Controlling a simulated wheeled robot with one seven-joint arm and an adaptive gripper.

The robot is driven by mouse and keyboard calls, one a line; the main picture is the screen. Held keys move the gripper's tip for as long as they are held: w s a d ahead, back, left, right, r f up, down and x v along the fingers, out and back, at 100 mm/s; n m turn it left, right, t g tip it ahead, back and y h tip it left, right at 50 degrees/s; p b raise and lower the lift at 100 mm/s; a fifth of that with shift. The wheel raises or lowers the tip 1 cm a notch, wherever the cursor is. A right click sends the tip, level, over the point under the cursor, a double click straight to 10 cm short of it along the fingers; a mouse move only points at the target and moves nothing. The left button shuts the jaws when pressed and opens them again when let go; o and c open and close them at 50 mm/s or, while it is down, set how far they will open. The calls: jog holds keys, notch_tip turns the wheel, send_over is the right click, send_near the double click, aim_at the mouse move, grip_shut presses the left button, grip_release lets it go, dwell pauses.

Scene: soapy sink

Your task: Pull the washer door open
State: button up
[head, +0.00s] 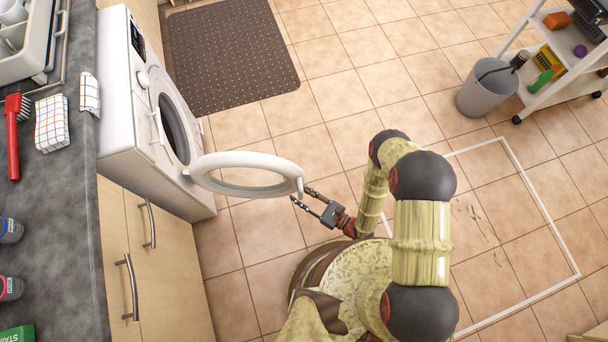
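The white washer (128,105) stands at the left under the dark counter. Its round door (222,160) is swung well out from the front, so the dark drum opening (174,128) shows. The door stands out over the floor, hinged at its left side. My gripper (303,194) is at the door's free right edge, reaching in from the lower right. Its two dark fingers are spread apart, with the tips close to the rim. I cannot tell whether they touch it.
A dark mat (232,50) lies on the tiled floor beyond the washer. A grey bin (487,88) and a white shelf cart (566,70) stand at the upper right. Wooden cabinets with bar handles (131,288) are at the lower left. The floor between mat and bin is clear.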

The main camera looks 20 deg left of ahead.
jog(key=shift+d, duration=0.1)
jog(key=shift+v, duration=2.8)
jog(key=v, duration=0.6)
jog(key=shift+s+d, duration=0.1)
